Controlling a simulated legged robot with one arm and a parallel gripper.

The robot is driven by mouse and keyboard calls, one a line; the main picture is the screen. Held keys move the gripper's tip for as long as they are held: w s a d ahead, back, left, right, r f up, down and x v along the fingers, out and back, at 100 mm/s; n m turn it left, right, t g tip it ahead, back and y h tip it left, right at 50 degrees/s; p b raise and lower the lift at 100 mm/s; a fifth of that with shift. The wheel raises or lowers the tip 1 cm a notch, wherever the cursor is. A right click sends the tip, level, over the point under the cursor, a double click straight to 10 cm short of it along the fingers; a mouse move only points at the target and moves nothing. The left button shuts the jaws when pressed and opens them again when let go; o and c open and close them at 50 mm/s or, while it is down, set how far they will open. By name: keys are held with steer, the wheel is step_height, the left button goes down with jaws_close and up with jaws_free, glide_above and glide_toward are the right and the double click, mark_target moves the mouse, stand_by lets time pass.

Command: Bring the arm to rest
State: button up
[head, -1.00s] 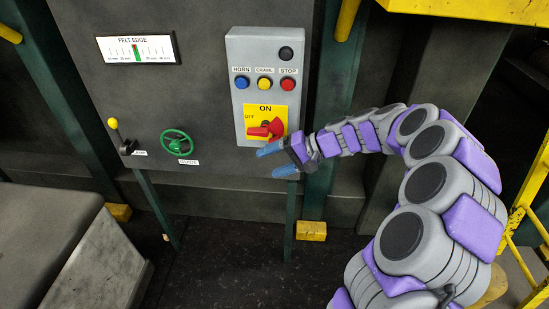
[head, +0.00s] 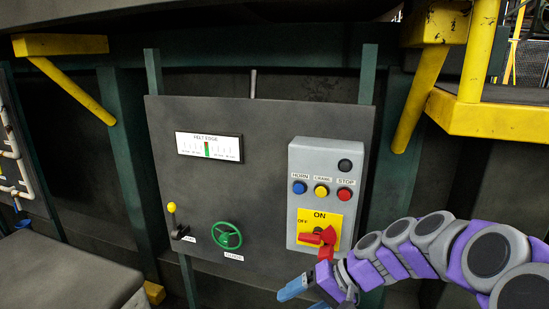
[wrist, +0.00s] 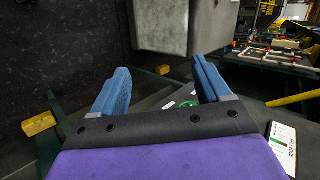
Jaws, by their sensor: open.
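My arm (head: 400,245) reaches in from the right of the head view, bent and purple-grey. My gripper (head: 303,296) is at the bottom edge, below the red switch (head: 320,242) and apart from it in the picture. Its blue fingers also show in the wrist view (wrist: 161,68), spread apart with nothing between them. The lower finger is partly cut off in the head view.
Yellow steelwork (head: 480,115) stands at right. A grey block (head: 70,275) is lower left.

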steer(key=s+a+n+g+h, duration=0.15)
steer(key=s+h, duration=0.25)
steer(key=s, duration=1)
steer(key=s+d+f+h, duration=0.3)
steer(key=s+d+h, duration=0.2)
steer(key=s+d, duration=0.4)
steer(key=s+g, duration=0.1)
steer(key=s, duration=0.4)
steer(key=shift+s+h, duration=0.2)
steer(key=shift+h, duration=0.1)
steer(key=shift+f+m, duration=0.1)
steer(key=shift+m, duration=0.15)
